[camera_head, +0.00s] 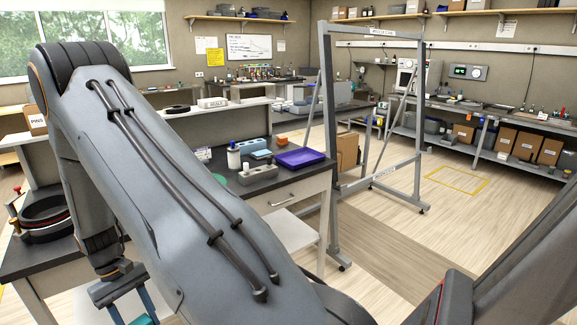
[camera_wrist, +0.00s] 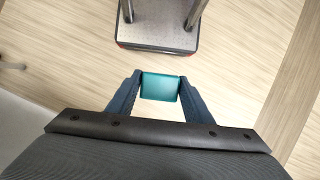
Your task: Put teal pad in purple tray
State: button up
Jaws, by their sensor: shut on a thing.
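The teal pad (camera_wrist: 160,86) is held between the two blue fingers of my gripper (camera_wrist: 160,92) in the wrist view, clear of the floor. In the head view my gripper (camera_head: 134,310) hangs at the lower left, in front of the near bench. A bit of the teal pad (camera_head: 142,320) shows between its fingers at the bottom edge. The purple tray (camera_head: 300,158) lies on the dark bench top, near its right end. It looks empty and is well to the right of my gripper and farther back. My arm hides part of the bench.
Around the tray on the bench (camera_head: 285,180) stand a grey block with holes (camera_head: 257,174), a white bottle (camera_head: 233,156), a blue box (camera_head: 256,144) and an orange block (camera_head: 282,141). A grey metal frame (camera_head: 331,130) stands just right of the bench. Open floor lies beyond it.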

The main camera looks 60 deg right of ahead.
aim_at(301, 160)
jog(key=k, duration=0.7)
jog(key=z, duration=0.9)
jog(key=i, duration=0.85)
jog(key=z, duration=0.65)
